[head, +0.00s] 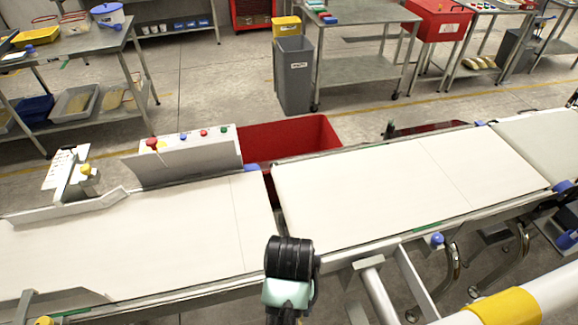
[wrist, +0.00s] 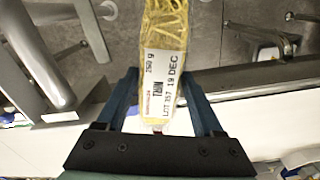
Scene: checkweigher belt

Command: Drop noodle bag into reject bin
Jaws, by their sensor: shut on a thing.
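The noodle bag (wrist: 166,28) is a clear, narrow bag of yellow noodles with a white printed label. In the wrist view it lies lengthwise between the two blue fingers of my gripper (wrist: 160,82), which is shut on it. Its far end runs out of the top of the picture. The red reject bin (head: 288,138) stands behind the conveyor in the head view, beyond the gap between two belt sections. Part of its front is hidden by the belt. In the head view my arm is at the bottom centre, on the near side of the belt; the bag and fingers do not show there.
The left belt (head: 130,235) and right belt (head: 400,185) are bare. A white control panel with coloured buttons (head: 188,150) stands left of the bin. A grey bin (head: 294,78) stands farther back. Metal legs and a yellow-banded rail (head: 508,306) are at lower right.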

